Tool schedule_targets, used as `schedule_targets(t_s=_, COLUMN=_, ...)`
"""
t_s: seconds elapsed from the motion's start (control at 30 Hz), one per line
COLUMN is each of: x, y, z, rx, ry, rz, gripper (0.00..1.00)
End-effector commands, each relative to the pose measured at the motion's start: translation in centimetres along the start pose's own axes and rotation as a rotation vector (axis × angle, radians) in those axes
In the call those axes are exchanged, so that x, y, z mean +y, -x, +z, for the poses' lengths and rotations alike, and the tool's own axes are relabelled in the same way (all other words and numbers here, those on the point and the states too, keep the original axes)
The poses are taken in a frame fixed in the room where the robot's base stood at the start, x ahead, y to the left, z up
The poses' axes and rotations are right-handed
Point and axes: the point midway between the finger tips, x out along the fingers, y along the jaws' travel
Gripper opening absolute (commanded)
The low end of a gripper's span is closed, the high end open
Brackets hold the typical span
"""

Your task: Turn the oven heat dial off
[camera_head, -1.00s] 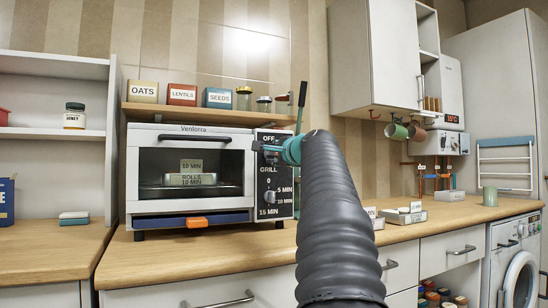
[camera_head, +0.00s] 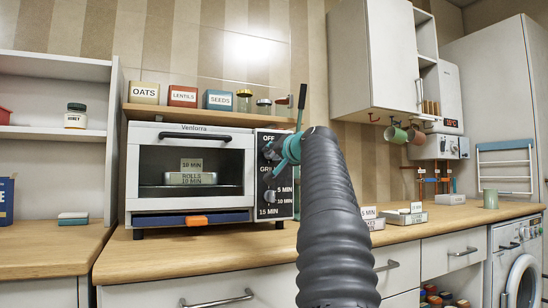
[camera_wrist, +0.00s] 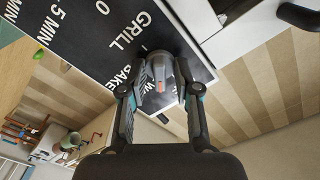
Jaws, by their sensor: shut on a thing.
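The white toaster oven (camera_head: 198,136) stands on the wooden counter with its door shut. Its black control panel (camera_head: 262,225) is on the right side. The upper dial, grey with an orange-red mark, shows in the wrist view (camera_wrist: 159,76) between my fingers. GRILL is printed beside it, with BAKE and a partly covered W-word close by. My gripper (camera_head: 276,152) is shut on this dial and tilted; it also shows in the wrist view (camera_wrist: 160,92). In the head view my gripper partly covers the dial. OFF is readable above it. The lower dial (camera_head: 269,197) has minute markings.
A shelf (camera_head: 190,112) with OATS, LENTILS and SEEDS boxes is above the oven. A dark-handled upright tool (camera_head: 302,98) stands close behind my gripper. Small labelled boxes (camera_head: 404,216) lie on the counter to the right. The counter front is clear.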

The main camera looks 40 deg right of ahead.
Motion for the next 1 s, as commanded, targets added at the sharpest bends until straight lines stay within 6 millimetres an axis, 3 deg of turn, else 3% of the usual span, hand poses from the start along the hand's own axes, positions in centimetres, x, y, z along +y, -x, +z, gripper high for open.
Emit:
schedule_targets(t_s=0.5, x=0.24, y=-0.07, z=0.14, rx=-0.002, ry=0.462, rz=0.001, gripper=0.0)
schedule_targets(t_s=1.0, x=0.19, y=-0.05, z=0.07, rx=-0.003, ry=0.684, rz=0.001, gripper=0.0)
